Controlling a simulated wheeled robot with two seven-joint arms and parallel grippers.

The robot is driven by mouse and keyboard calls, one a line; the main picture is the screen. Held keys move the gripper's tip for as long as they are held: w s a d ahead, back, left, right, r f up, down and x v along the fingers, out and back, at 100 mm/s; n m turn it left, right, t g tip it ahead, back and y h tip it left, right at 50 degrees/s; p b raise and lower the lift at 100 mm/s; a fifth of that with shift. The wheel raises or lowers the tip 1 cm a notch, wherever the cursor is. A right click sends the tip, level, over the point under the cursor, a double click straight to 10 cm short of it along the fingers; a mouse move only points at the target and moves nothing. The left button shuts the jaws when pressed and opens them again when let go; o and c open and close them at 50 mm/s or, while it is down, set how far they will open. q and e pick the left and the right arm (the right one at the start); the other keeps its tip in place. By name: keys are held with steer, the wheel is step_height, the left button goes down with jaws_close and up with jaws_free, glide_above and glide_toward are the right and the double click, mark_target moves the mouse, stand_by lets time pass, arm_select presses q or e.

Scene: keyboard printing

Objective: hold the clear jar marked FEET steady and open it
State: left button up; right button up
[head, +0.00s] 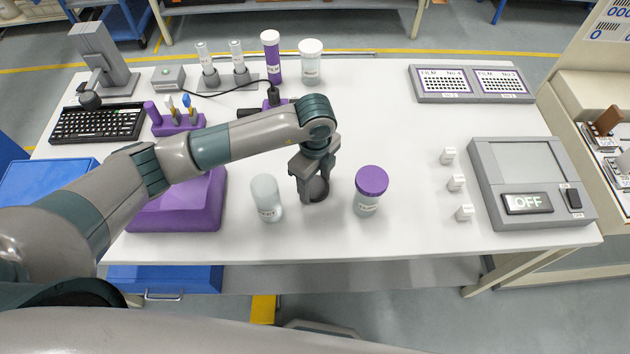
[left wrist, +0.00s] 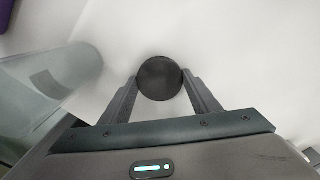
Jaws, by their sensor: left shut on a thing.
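A clear jar (head: 267,198) with a small label stands on the table left of my left gripper; it also shows, blurred, at the left of the left wrist view (left wrist: 55,85). No lid shows on it. A second clear jar (head: 365,206) with a purple lid (head: 372,180) stands to the right. The label words are too small to read, so I cannot tell which is marked FEET. My left gripper (head: 314,190) points down between the jars, shut on a dark round lid-like disc (left wrist: 160,78). I cannot tell its height above the table. My right gripper is not in view.
Several small white blocks (head: 456,183) and a grey device reading OFF (head: 530,160) are at the right. A purple block (head: 185,205) lies under my left arm. A white-lidded jar (head: 311,65) and a purple tube (head: 272,60) stand behind.

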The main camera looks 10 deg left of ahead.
mark_target(315, 186)
arm_select(q)
steer(key=o, duration=1.2)
steer(key=shift+r, duration=0.65)
step_height(315, 186, up, 11)
steer(key=b, duration=0.3)
